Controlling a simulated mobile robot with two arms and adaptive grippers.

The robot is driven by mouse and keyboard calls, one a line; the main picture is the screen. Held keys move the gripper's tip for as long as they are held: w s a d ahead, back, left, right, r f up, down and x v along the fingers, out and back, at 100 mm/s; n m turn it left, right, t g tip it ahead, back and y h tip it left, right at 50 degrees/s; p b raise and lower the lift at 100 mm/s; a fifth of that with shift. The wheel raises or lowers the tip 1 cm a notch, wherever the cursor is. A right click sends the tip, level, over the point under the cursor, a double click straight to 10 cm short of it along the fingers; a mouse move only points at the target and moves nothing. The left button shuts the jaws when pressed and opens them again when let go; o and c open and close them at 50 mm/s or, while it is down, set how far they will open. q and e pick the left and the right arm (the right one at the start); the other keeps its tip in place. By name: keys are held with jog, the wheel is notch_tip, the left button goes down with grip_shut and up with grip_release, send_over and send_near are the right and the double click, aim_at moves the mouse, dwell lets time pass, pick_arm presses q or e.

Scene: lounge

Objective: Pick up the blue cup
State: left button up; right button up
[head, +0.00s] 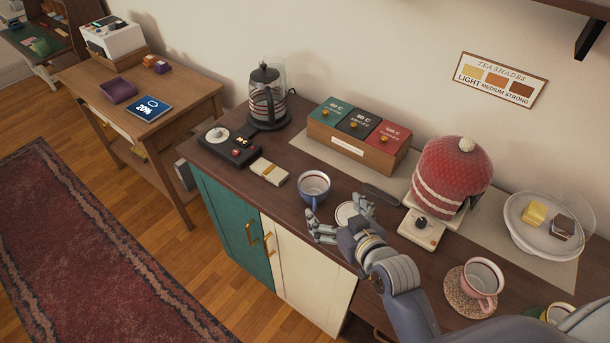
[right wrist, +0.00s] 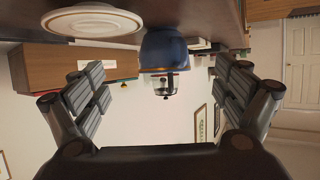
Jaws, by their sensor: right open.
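The blue cup (head: 314,187) stands upright on the dark wood counter, near its front edge. It has a pale inside and looks empty. My right gripper (head: 338,213) is open, with its fingers spread just to the right of the cup and pointing toward it. The gripper holds nothing. In the right wrist view the blue cup (right wrist: 163,50) appears upside down, beyond and between the open fingers (right wrist: 165,92). It is apart from them. My left gripper is not in view.
A white saucer (head: 346,214) lies partly behind my right gripper. A card box (head: 268,171) is left of the cup. A wooden tea box (head: 358,140), a kettle (head: 267,98) and a red-covered pot (head: 450,172) stand behind. A pink cup (head: 482,281) is at right.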

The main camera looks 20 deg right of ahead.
aim_at(323, 198)
jog(key=shift+x, duration=1.05)
jog(key=x, duration=0.3)
jog(key=shift+w+r+p, duration=0.15)
jog(key=shift+r+p, duration=0.05)
jog(key=shift+p, duration=0.1)
jog(key=shift+w+a+f, duration=0.1)
jog(key=shift+w+f, duration=0.05)
jog(key=shift+w, duration=0.1)
jog(key=x, duration=0.1)
jog(key=p+x, duration=0.1)
jog(key=x, duration=0.2)
jog(key=shift+w+a+r, duration=0.1)
jog(key=shift+a+r, duration=0.15)
jog(key=shift+a, duration=0.05)
jog(key=shift+w+f, duration=0.3)
jog(key=shift+w, duration=0.2)
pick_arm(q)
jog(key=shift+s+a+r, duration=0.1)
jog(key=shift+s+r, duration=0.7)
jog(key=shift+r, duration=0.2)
pick_arm(e)
jog(key=c, duration=1.3)
